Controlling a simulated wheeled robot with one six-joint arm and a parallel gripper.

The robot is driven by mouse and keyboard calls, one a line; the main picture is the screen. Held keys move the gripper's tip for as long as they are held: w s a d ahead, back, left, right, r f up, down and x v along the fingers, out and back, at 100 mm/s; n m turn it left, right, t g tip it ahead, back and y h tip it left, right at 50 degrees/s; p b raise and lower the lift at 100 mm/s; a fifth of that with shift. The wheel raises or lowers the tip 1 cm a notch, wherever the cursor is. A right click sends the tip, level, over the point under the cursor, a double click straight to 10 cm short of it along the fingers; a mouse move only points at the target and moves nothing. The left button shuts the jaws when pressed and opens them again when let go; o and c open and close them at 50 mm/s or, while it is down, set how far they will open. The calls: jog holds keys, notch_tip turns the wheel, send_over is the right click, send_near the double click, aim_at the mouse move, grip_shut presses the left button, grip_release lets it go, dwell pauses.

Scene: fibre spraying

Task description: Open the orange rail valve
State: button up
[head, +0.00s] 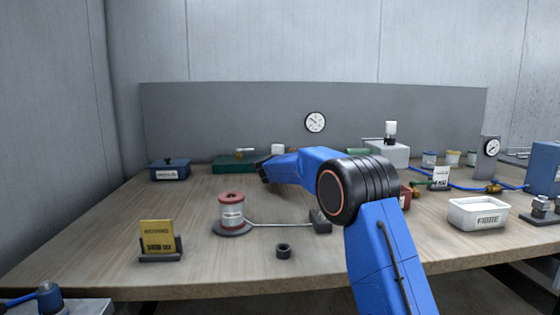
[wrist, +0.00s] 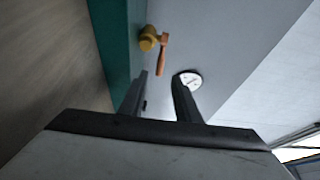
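The orange valve (wrist: 162,58) shows in the wrist view with a round brass-coloured body and an orange lever handle. It stands out from the edge of a green block (wrist: 117,40). In the head view the valve (head: 243,153) is small, on top of the green block (head: 230,163) at the back of the table. My gripper (wrist: 160,82) is open and empty, its two dark fingers apart. The lever's free end shows just beyond the gap between the fingertips, and I see no contact. In the head view my gripper (head: 262,170) is beside the green block, partly hidden by my blue arm.
A blue box (head: 170,169) stands left of the green block. A red-topped spool (head: 231,212), a yellow card stand (head: 158,240) and a black ring (head: 283,251) are nearer the front. A white tray (head: 478,213) is at right.

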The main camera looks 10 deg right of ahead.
jog(key=v, duration=1)
jog(key=shift+s+a, duration=0.15)
jog(key=shift+s, duration=0.25)
